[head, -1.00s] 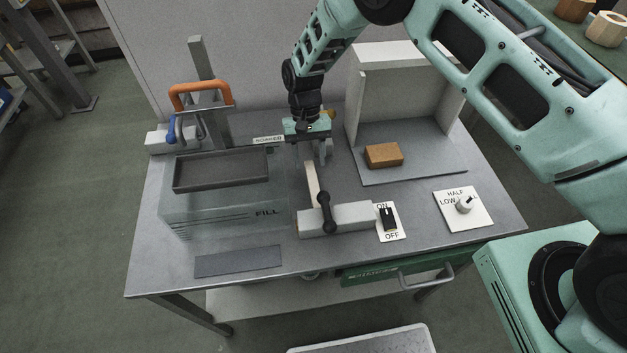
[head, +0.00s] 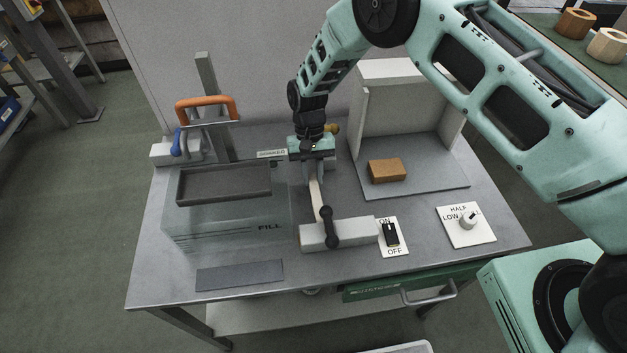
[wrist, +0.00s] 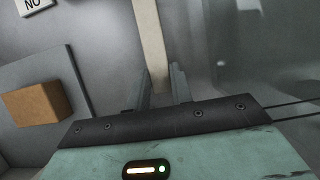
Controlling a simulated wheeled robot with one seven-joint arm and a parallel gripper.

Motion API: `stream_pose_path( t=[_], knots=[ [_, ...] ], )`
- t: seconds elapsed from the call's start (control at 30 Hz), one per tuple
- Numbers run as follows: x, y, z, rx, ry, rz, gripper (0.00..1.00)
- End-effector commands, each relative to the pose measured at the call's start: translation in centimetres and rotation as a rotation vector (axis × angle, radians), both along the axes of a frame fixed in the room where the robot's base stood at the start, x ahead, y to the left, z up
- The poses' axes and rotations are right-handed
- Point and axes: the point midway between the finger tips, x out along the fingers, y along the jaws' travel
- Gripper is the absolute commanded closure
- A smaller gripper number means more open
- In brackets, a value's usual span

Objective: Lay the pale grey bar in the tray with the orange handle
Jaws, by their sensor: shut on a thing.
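The pale bar (head: 316,193) slopes from my gripper towards a pale block with a black-knobbed lever (head: 318,235) on the bench. My gripper (head: 314,172) is shut on the bar's far end; the bar also shows between the fingers in the wrist view (wrist: 151,45). Whether its near end touches the block is unclear. The dark, shallow tray (head: 180,190) is at the top of a clear tank, left of my gripper, and looks empty. The orange handle (head: 207,101) stands behind the tray, beside a grey post; its join to the tray is hard to see.
The clear tank (head: 225,235) is marked FILL. A brown block (head: 388,170) lies on a grey plate by an open pale housing (head: 398,105) at right. An ON/OFF switch (head: 391,235) and a dial (head: 467,220) are near the front. A dark flat strip (head: 240,275) lies front left.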

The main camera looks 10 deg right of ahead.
Motion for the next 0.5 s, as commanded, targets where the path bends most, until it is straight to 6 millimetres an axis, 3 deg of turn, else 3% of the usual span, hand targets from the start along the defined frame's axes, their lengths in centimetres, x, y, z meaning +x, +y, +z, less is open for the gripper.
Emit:
stream_pose_path(
  t=[0.13,0.4,0.5],
  knots=[
    [0.2,0.0,0.6,0.001,-0.001,-0.001,1.0],
    [4.2,0.0,0.4,0.001,-0.002,-0.002,1.0],
    [4.2,0.1,2.8,0.002,-0.004,0.0,1.0]
  ],
)
